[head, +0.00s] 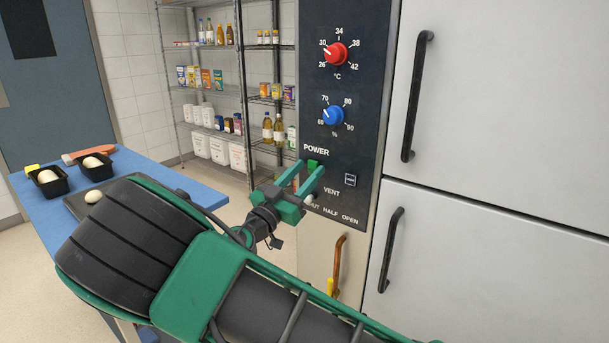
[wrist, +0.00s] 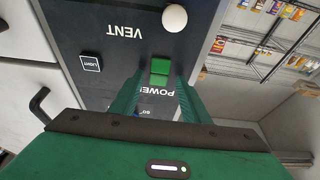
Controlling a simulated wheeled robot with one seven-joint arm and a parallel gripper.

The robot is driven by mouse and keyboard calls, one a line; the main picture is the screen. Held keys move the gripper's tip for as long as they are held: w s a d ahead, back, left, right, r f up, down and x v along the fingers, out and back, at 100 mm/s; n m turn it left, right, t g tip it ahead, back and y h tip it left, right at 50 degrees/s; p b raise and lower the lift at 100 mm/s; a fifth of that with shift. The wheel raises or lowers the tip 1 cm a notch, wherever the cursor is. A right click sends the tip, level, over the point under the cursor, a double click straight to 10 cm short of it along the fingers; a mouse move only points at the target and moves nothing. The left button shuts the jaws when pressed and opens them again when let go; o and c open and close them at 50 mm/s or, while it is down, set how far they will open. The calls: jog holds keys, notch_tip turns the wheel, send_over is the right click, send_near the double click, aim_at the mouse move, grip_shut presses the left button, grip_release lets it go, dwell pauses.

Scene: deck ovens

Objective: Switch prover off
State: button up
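The prover's dark control panel (head: 362,110) shows a green rocker switch (head: 313,163) below the word POWER. In the wrist view the switch (wrist: 159,71) appears upside down, with one half a brighter green than the other. My gripper (head: 309,170) is open and empty in front of the panel. Its two green fingers point at the switch, which shows between and just beyond the fingertips (wrist: 160,82) in the wrist view. I cannot tell whether either finger touches it.
A red knob (head: 336,53) and a blue knob (head: 333,116) are above the switch. Steel doors with black handles (head: 416,95) are at right. A blue table (head: 150,178) and shelves stand left.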

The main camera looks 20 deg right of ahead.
jog(key=v, duration=1)
jog(key=shift+s+a+f, duration=0.15)
jog(key=shift+a+f, duration=0.05)
jog(key=shift+a, duration=0.1)
